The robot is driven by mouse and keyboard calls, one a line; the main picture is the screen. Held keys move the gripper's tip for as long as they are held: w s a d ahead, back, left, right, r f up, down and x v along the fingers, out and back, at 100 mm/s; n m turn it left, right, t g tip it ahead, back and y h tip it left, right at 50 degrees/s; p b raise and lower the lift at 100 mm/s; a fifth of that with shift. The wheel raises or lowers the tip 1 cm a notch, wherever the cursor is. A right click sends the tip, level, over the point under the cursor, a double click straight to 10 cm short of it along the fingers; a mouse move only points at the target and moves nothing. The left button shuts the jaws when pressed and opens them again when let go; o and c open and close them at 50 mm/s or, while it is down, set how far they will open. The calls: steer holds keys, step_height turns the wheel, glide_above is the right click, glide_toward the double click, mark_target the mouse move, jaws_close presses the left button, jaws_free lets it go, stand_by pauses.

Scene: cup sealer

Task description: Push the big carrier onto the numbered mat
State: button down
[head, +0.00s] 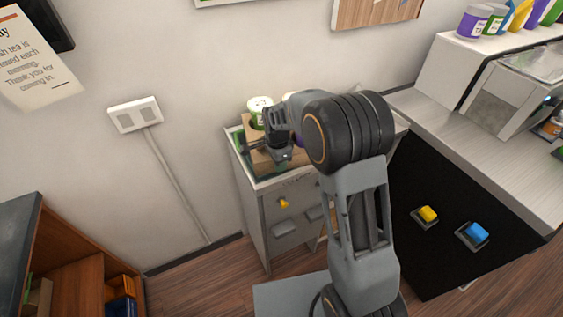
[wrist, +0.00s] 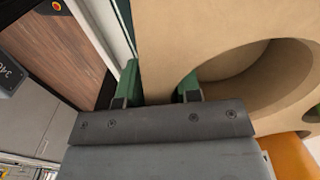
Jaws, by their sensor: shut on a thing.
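The big carrier (wrist: 215,30) is a tan wooden block with a large round hole, seen close up in the wrist view. In the head view part of the carrier (head: 262,160) shows on top of a small cabinet, partly hidden by my arm. My gripper (wrist: 160,88) has green fingertips, one on each side of the carrier's edge, and is shut on it. My gripper (head: 279,152) is dark and mostly hidden in the head view. A green surface (head: 237,139) shows beside the carrier; I cannot read any number on it.
A white and green cup (head: 260,112) stands at the carrier's far side. The cabinet (head: 283,238) stands against the wall. A counter (head: 455,125) lies to the right, with a yellow button (head: 428,214) and a blue button (head: 473,233) on the black panel in front.

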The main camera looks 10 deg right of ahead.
steer(key=shift+s+a, duration=0.15)
steer(key=shift+a, duration=0.95)
